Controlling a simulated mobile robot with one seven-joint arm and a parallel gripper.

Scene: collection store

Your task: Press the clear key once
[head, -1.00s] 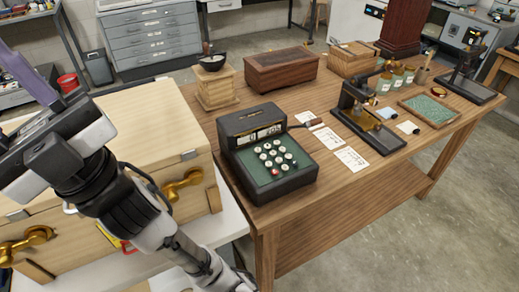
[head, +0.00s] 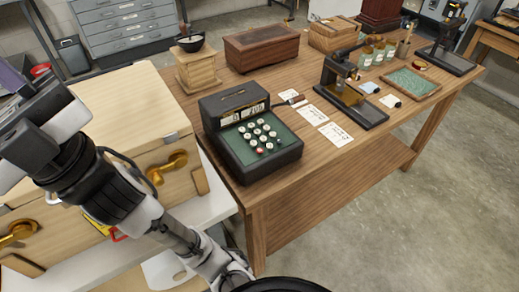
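A black adding machine (head: 247,132) with a green key panel stands at the near left corner of the wooden table. Its panel carries several round white keys (head: 258,132) and a red key (head: 261,151) in the front row. The key labels are too small to read, so I cannot tell by label which key is the clear key. A display window (head: 243,115) is above the keys, its figures unreadable. My arm rises at the left, apart from the machine. My gripper's fingertips are not visible in this view.
The wooden table (head: 300,170) also bears a wooden box (head: 262,50), a pedestal with a bowl (head: 196,68), white cards (head: 336,135), a black and brass instrument (head: 350,92) and a green tray (head: 411,83). A pale wooden crate (head: 130,115) stands left of it. Open floor lies at right.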

